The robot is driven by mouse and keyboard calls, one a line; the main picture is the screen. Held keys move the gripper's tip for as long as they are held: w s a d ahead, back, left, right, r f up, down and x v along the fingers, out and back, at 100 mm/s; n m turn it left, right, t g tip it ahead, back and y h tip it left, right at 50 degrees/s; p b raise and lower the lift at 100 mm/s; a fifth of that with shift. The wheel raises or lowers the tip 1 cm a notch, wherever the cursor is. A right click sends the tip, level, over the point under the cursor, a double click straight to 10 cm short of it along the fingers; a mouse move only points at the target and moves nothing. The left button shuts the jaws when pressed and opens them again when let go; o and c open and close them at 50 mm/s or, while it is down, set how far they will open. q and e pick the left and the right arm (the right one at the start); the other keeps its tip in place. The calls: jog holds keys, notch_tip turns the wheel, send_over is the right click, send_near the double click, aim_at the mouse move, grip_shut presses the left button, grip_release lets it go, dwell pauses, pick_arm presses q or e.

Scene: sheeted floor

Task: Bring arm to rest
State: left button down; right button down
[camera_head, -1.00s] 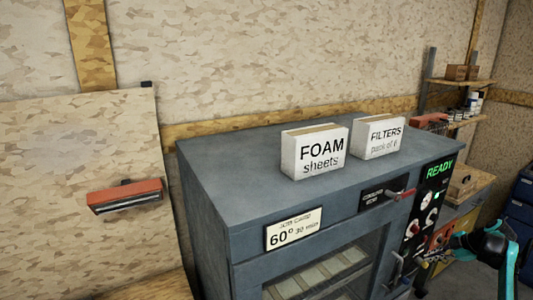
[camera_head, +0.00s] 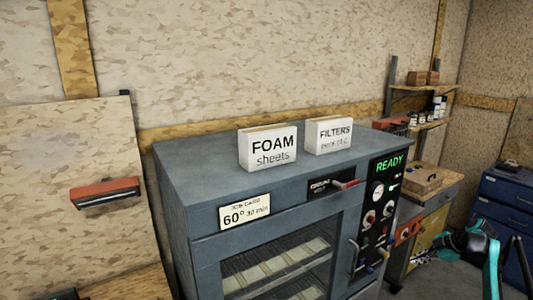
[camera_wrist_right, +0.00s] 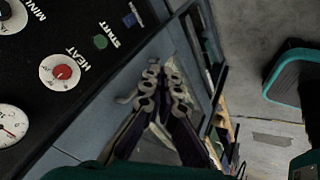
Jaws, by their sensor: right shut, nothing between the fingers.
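My right arm, black and teal, comes in at the lower right of the head view. Its gripper (camera_head: 418,259) is beside the right front of a grey oven cabinet (camera_head: 205,165). In the right wrist view the two dark gripper fingers (camera_wrist_right: 151,80) meet at their tips, shut with nothing between them. They lie in front of the cabinet's side, close to the control panel (camera_wrist_right: 85,75); I cannot tell whether they touch anything. My left gripper is not in view.
The cabinet carries a FOAM sheets box (camera_head: 268,148) and a FILTERS box (camera_head: 329,135). A READY display (camera_head: 389,164) glows green on its panel.

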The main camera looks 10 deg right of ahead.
jog(key=w+a+r+m+h+b, duration=0.1)
jog(key=a+r+m, duration=0.15)
jog(key=a, duration=0.45)
jog(key=w+a+r+m+b, duration=0.1)
jog(key=a+r, duration=0.3)
jog(key=a, duration=0.4)
jog(key=s+a+r+m+b, duration=0.1)
jog(key=s+a, duration=0.1)
jog(key=a, duration=0.3)
jog(key=s+a+r+m+g+h, duration=0.1)
jog(key=s+a+m, duration=0.1)
jog(key=a, duration=0.4)
jog(key=s+a+r+m+b, duration=0.1)
jog(key=s+a, duration=0.2)
jog(key=a, duration=0.2)
jog(key=s+a+f+m+h+b, duration=0.15)
jog(key=s+a+f+m, duration=0.25)
jog(key=s+a, duration=0.85)
jog(key=s+a+f+m+t+b, duration=0.1)
jog(key=s+a+f+m+t, duration=0.1)
jog(key=s+a+f, duration=0.3)
jog(key=s+f+m, duration=0.1)
jog(key=s+f, duration=0.2)
jog(key=s, duration=0.2)
jog(key=shift+s+a+f, duration=0.15)
jog(key=shift+a+f, duration=0.2)
jog(key=shift+a, duration=0.05)
